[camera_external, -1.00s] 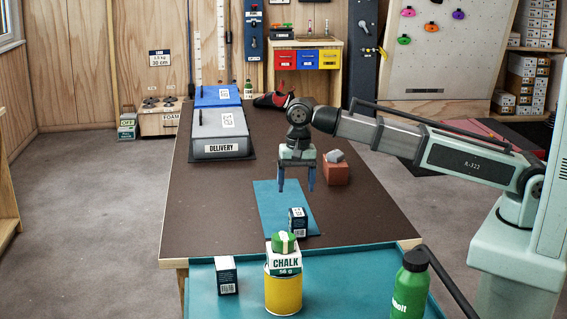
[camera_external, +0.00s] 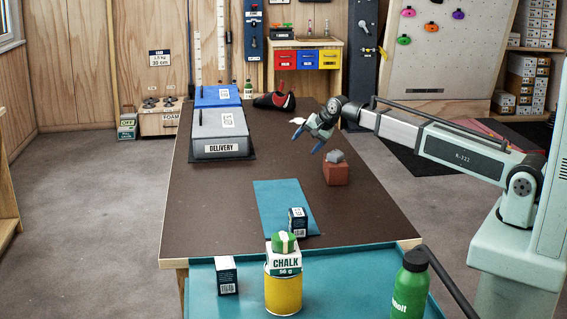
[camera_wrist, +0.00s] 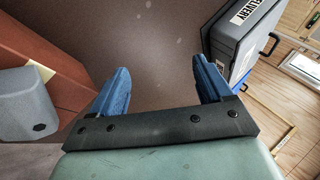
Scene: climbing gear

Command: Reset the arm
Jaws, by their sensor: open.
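My gripper (camera_external: 307,136) is raised above the far right part of the brown table (camera_external: 230,205), tilted with its fingers toward the left. Its two blue fingers are apart with nothing between them; they also show in the wrist view (camera_wrist: 160,88). A red-brown block (camera_external: 336,174) with a grey rock-like piece (camera_external: 337,156) on top stands on the table, below and right of my gripper. The block (camera_wrist: 45,75) and the grey piece (camera_wrist: 25,105) fill the left of the wrist view.
A grey DELIVERY box (camera_external: 222,135) and a blue box (camera_external: 217,95) stand at the table's left. A dark shoe (camera_external: 275,101) lies at the back. A small dark box (camera_external: 298,222) sits on a blue mat (camera_external: 275,200). A teal tray (camera_external: 350,265) in front holds chalk (camera_external: 285,262) and a green bottle (camera_external: 410,285).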

